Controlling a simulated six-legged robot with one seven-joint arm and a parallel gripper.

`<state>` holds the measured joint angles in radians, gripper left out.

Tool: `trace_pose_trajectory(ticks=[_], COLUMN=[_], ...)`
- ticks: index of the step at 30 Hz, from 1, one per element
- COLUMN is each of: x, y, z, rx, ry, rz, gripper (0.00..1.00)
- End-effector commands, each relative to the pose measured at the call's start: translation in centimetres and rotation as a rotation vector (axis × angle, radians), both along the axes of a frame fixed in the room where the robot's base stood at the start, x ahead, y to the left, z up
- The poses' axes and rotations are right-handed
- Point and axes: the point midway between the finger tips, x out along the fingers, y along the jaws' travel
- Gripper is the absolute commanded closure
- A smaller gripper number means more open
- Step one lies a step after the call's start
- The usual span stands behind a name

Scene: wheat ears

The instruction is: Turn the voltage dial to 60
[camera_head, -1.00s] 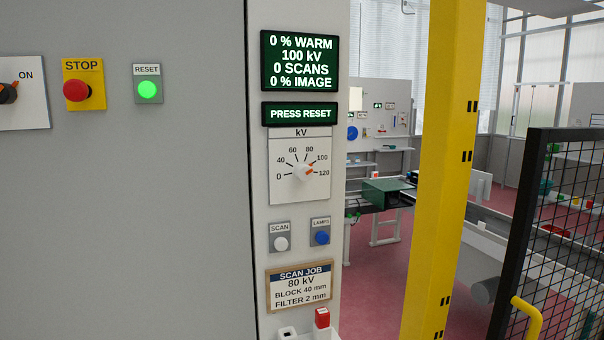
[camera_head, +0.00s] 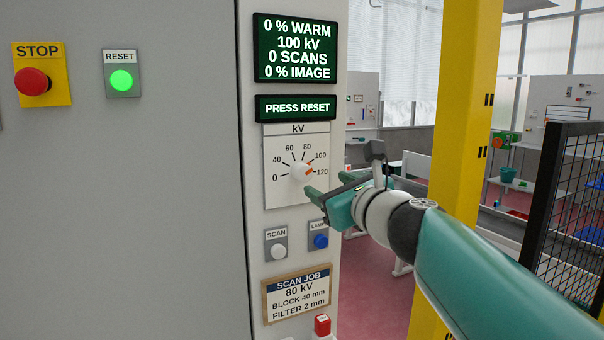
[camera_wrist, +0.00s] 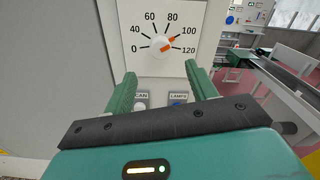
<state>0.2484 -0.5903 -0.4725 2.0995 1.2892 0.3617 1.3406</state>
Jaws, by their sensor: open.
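The voltage dial (camera_head: 301,172) is a white round knob with an orange pointer on a white kV plate marked 0 to 120. Its pointer is at about 100, and the display (camera_head: 295,48) reads 100 kV. My gripper (camera_head: 322,188) is open and empty, just right of the dial and slightly below it in the head view. In the wrist view, the dial (camera_wrist: 160,48) lies beyond my two green fingertips (camera_wrist: 160,70), roughly centred between them. The fingers appear apart from the knob.
SCAN (camera_head: 278,250) and LAMPS (camera_head: 320,241) buttons sit below the dial, close to my fingers. A PRESS RESET sign (camera_head: 295,108) is above; a job card (camera_head: 297,292) reads 80 kV. A lit green RESET button (camera_head: 122,80), red STOP button (camera_head: 32,82) and yellow post (camera_head: 465,120) flank the panel.

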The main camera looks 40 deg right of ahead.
Motion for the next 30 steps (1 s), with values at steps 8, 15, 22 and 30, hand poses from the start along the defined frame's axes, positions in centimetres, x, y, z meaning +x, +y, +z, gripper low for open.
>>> trace_pose_trajectory(ticks=[8, 15, 22, 30], x=[5.1, 9.0, 10.8, 10.9], y=[-1.4, -2.3, -2.7, -2.8], z=[-0.1, -0.1, 0.0, 0.0], rx=[-0.001, -0.003, -0.004, -0.004], ry=[0.003, 0.004, 0.002, 0.001], rz=[0.005, 0.005, 0.004, 0.004], gripper=[0.43, 0.43, 0.43, 0.45])
